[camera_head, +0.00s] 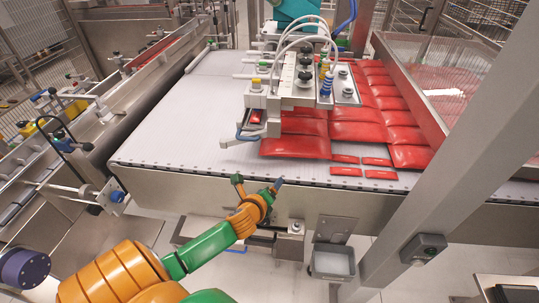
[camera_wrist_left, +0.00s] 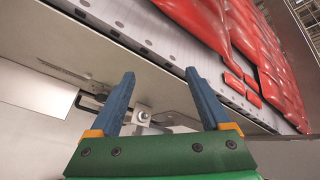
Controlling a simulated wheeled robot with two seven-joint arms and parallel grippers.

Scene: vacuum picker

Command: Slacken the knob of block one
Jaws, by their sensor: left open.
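The vacuum picker head (camera_head: 306,90) hangs over the white conveyor (camera_head: 200,115), with grey blocks, hoses and fittings on it. A round black knob (camera_head: 305,76) sits on its front plate. I cannot tell which block is block one. My left gripper (camera_head: 258,184) is open and empty at the front edge of the conveyor, below and to the left of the picker head. In the left wrist view its two blue fingers (camera_wrist_left: 160,76) stand wide apart, with the conveyor's side frame behind them. The picker head and knob do not show there. My right gripper is not in view.
Red packs (camera_head: 300,146) lie on the conveyor under and right of the picker, with several small red sachets (camera_head: 346,171) near the front edge. A slanted grey post (camera_head: 440,140) stands at the right. The left part of the conveyor is clear.

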